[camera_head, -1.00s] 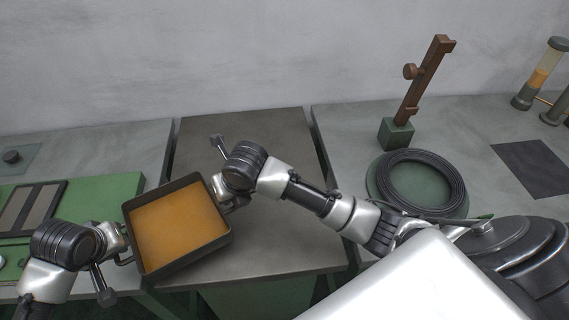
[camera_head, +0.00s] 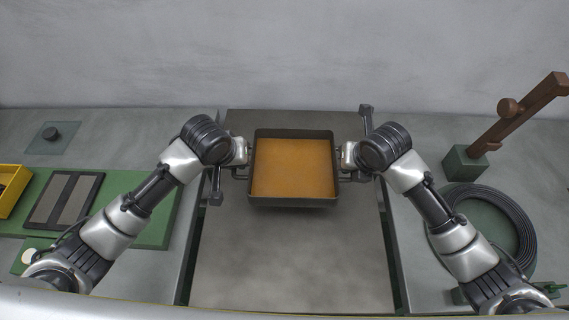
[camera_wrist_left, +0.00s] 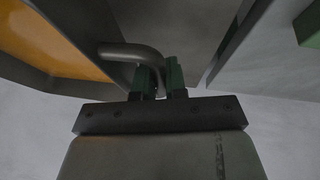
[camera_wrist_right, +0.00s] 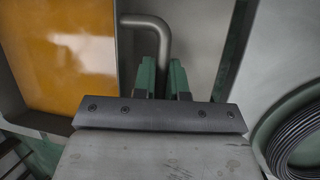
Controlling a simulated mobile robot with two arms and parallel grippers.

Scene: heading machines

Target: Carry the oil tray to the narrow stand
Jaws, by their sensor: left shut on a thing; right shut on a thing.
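The oil tray (camera_head: 292,202) is a dark, square, shallow tray of amber oil and looks about level. It is over the back part of the narrow stand (camera_head: 290,260), a grey top between two benches. I cannot tell whether it touches the stand. My left gripper (camera_head: 238,172) is shut on the tray's left handle, a bent bar (camera_wrist_left: 135,52). My right gripper (camera_head: 350,174) is shut on the right handle (camera_wrist_right: 150,22). In the wrist views, the left green fingers (camera_wrist_left: 160,80) and right green fingers (camera_wrist_right: 163,80) are at these bars.
The left bench has a green mat (camera_head: 155,215), a yellow bin (camera_head: 8,190) and a dark knob on a plate (camera_head: 50,134). The right bench has a coiled black hose (camera_head: 515,225) and a brown post on a green block (camera_head: 465,163). The stand's front is clear.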

